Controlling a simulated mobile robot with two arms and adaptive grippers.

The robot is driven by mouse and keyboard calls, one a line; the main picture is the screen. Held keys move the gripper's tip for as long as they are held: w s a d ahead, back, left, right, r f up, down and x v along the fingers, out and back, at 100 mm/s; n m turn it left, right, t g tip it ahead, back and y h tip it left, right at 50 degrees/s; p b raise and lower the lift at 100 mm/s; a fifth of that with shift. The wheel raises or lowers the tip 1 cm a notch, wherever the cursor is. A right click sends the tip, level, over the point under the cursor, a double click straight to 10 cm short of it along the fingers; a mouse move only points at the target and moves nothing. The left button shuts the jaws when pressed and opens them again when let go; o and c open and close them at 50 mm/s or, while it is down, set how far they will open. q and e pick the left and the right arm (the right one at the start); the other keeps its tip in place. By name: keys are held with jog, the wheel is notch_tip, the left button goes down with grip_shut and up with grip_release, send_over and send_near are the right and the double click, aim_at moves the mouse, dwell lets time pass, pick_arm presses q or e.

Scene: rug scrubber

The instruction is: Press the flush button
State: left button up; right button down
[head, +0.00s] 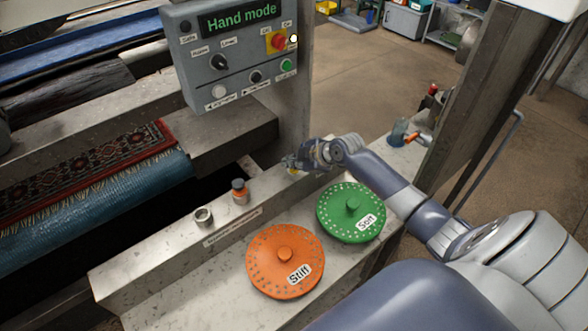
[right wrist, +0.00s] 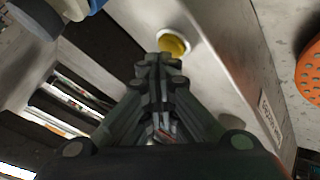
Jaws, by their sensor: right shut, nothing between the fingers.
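A round yellow button (right wrist: 174,44) in a pale ring sits on the grey metal ledge, just beyond my fingertips in the right wrist view. In the head view only a bit of its yellow (head: 293,171) shows beside my gripper; I can read no label on it. My right gripper (head: 289,163) is shut and empty above the ledge, close to the button. Its closed fingers (right wrist: 157,62) point toward the button in the right wrist view, and I cannot tell whether they touch it. My left gripper is not in view.
A control panel (head: 230,85) reading "Hand mode" stands behind. An orange disc brush (head: 270,250) and a green one (head: 335,222) lie on the shelf. A rug (head: 95,170) is at left.

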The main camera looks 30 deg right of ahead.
aim_at(293, 171)
jog(key=shift+f+b, duration=0.4)
jog(key=shift+f, duration=0.1)
dwell(0.6)
jog(key=shift+r+p, duration=0.75)
jog(key=shift+r, duration=0.1)
notch_tip(293, 171, up, 5)
jog(key=p, duration=0.4)
jog(key=shift+r, duration=0.1)
dwell(0.5)
